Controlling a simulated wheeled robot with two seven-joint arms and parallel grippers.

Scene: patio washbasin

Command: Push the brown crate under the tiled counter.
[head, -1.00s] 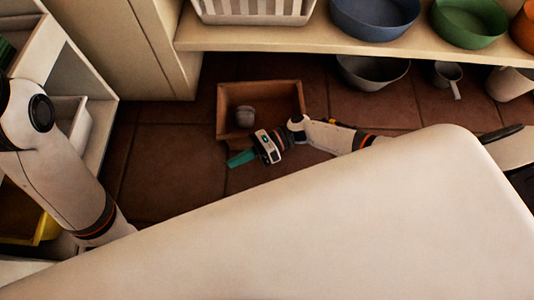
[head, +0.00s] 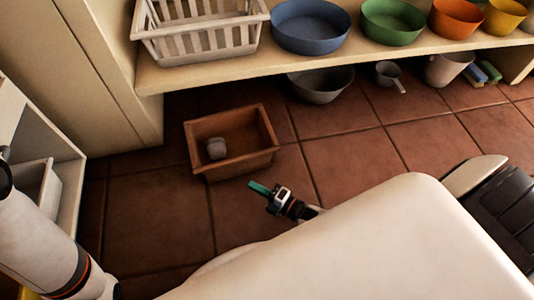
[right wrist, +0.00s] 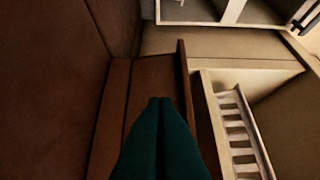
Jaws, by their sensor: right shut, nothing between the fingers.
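The brown crate (head: 235,167) stands upright on the floor in the head view, just in front of the low cream shelf's edge. A small grey cup-like object (head: 216,148) sits inside it. My right gripper (head: 251,184), with green fingers, is shut and empty, close to the near side of the crate at its right. I cannot tell whether it touches the crate. Its shut fingers (right wrist: 162,100) also show in the right wrist view, pointing over brown surfaces. No tiled countertop shows. My left arm shows at the lower left; its gripper is out of view.
The cream shelf (head: 205,77) carries a white basket (head: 205,42), a blue bowl (head: 311,27) and other bowls. Under it are a grey bowl (head: 321,88) and a small grey pot (head: 389,74). A cream cabinet (head: 95,75) is at left. Floor right of the crate is clear.

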